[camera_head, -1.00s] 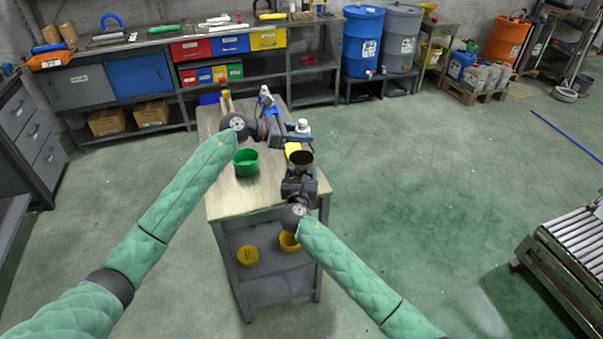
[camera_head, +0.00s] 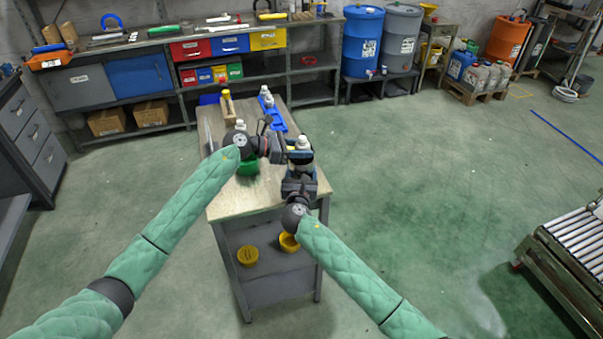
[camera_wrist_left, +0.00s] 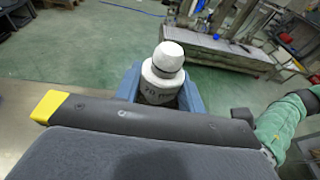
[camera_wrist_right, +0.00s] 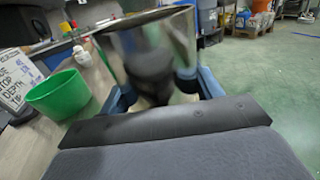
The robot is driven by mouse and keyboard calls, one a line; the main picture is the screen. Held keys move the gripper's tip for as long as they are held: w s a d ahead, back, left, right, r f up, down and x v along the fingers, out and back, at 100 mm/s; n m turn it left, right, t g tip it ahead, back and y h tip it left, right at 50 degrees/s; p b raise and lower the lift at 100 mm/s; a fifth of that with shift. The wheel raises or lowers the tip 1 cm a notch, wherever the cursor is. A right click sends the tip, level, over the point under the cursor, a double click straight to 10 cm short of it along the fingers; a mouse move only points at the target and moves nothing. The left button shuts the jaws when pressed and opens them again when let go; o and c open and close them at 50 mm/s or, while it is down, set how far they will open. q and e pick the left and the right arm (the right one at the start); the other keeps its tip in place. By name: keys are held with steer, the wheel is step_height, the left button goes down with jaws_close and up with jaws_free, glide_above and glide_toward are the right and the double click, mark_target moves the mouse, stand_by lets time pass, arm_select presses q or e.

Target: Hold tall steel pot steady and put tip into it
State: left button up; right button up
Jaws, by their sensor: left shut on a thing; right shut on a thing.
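The tip (camera_wrist_left: 163,75) is a white stepped piece with a dark ring and print, upright between the fingers of my left gripper (camera_wrist_left: 160,95). In the head view my left gripper (camera_head: 300,155) holds the tip (camera_head: 303,142) above or right by the pot. The tall steel pot (camera_wrist_right: 150,50) is a shiny cylinder between the fingers of my right gripper (camera_wrist_right: 152,90), which is shut on it. In the head view the pot is mostly hidden by my left gripper, above my right gripper (camera_head: 298,182). I cannot tell whether the tip is inside the pot's mouth.
A green bowl (camera_wrist_right: 60,95) stands on the table left of the pot, beside a printed sign (camera_wrist_right: 15,80). A blue rack (camera_head: 274,118) with white pieces lies farther back on the wooden table (camera_head: 228,206). Yellow bowls (camera_head: 248,256) sit on the shelf below.

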arm_select(q)
steer(key=shift+f, duration=1.2)
steer(key=shift+s+f, duration=0.15)
steer(key=shift+f, duration=0.35)
steer(key=shift+s+f, duration=0.15)
steer(key=shift+f, duration=0.35)
arm_select(e)
steer(key=shift+s+r, duration=0.15)
steer(key=shift+r, duration=0.1)
arm_select(q)
steer(key=o, duration=1.1)
steer(key=shift+s+a+r, duration=0.1)
steer(key=shift+a, duration=0.6)
arm_select(e)
steer(key=shift+d, duration=0.1)
arm_select(q)
steer(key=shift+o, duration=0.6)
steer(key=r+v, duration=0.2)
steer(key=v, duration=0.8)
steer(key=shift+w+d, duration=0.2)
steer(key=shift+w, duration=0.05)
arm_select(e)
steer(key=shift+o, duration=0.3)
steer(key=shift+f, duration=0.3)
arm_select(q)
steer(key=shift+s+a+r, duration=0.15)
steer(key=shift+a+r, duration=0.1)
steer(key=shift+a, duration=0.2)
arm_select(e)
steer(key=o, duration=1.1)
